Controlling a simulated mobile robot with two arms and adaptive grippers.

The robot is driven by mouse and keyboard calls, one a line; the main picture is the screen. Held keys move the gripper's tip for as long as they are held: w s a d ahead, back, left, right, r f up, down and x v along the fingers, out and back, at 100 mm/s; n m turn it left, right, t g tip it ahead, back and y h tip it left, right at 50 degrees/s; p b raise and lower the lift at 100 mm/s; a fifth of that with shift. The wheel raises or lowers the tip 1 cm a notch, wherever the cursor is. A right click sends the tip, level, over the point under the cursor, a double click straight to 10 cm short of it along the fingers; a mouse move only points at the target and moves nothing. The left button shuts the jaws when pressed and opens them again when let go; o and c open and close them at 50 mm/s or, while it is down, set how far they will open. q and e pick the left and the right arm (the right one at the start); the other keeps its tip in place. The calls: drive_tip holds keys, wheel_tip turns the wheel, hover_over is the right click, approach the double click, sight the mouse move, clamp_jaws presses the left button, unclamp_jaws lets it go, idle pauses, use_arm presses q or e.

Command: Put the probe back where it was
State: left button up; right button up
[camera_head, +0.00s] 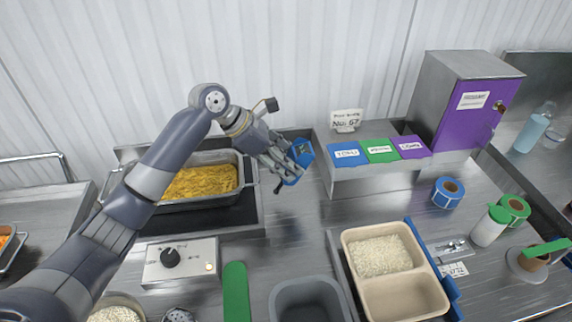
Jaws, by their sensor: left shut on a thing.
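My left gripper (288,168) reaches in from the left and is shut on a small blue device with a dark part, which looks like the probe (303,153). It is held above the steel counter, between the pan of yellow food and the box with coloured labels. The fingers cover part of the probe, and its tip is hard to make out. I cannot tell whether it touches anything behind it. My right gripper is not in view.
A pan of yellow food (246,175) sits behind a control box with a black knob (180,262). The label box (330,181) and purple-fronted cabinet (465,122) stand at right. A beige two-part tray (432,283) holds rice, beside a grey tub (276,296). Bare counter (290,235) lies between.

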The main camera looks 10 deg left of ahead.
sight(282, 165)
use_arm(q)
drive_tip(key=shift+w+a, duration=0.2)
drive_tip(key=shift+w, duration=0.55)
drive_tip(key=shift+f, duration=0.15)
wheel_tip(282, 165, down, 3)
drive_tip(key=shift+a+r+p, duration=0.1)
drive_tip(key=shift+p, duration=0.45)
drive_tip(key=shift+f, duration=0.3)
drive_tip(key=o, duration=1.1)
drive_tip(key=shift+f, duration=0.15)
drive_tip(key=shift+c, duration=0.2)
